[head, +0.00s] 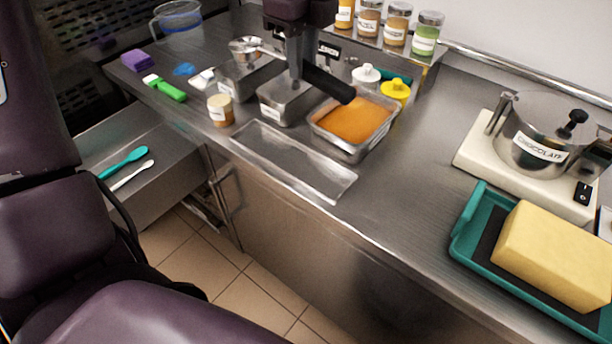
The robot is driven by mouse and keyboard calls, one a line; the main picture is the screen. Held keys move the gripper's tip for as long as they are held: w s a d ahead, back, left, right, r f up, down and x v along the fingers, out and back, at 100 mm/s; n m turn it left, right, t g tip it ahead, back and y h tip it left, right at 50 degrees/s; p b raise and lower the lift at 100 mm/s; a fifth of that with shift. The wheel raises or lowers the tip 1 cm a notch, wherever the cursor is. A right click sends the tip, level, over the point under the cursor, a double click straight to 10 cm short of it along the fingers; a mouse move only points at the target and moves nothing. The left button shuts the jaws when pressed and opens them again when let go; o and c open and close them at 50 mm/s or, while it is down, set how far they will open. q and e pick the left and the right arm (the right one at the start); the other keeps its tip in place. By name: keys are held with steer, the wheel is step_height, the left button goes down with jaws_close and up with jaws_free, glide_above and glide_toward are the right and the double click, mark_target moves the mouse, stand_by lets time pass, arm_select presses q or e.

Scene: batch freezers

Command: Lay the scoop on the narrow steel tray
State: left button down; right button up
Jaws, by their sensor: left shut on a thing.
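The scoop has a round steel bowl (245,47) at its left end and a thick black handle (329,86) at its right. My left gripper (297,68) comes down from the top edge and is shut on the scoop between bowl and handle, partly hiding it. The scoop is over the steel containers, behind the narrow steel tray. The narrow steel tray (296,163) lies empty along the counter's front edge, in front of the containers. My right gripper is not in view.
A chocolate pot (541,140) and a teal tray (466,231) with a yellow block are at right. The counter between is clear.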

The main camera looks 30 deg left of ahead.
arm_select(q)
steer(key=f+b, duration=0.3)
steer(key=f, duration=0.1)
steer(key=shift+a, duration=0.2)
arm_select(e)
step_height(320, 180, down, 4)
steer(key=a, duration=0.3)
arm_select(q)
step_height(320, 180, down, 11)
steer(key=b, duration=0.3)
steer(key=shift+b, duration=0.4)
step_height(320, 180, down, 4)
steer(key=shift+r, duration=0.1)
steer(key=shift+w+f+b, duration=0.1)
steer(key=shift+f+b, duration=0.2)
steer(key=shift+f, duration=0.2)
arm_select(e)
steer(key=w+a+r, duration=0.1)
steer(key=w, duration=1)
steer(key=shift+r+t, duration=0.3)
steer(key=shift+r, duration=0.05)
arm_select(q)
steer(key=shift+f, duration=0.1)
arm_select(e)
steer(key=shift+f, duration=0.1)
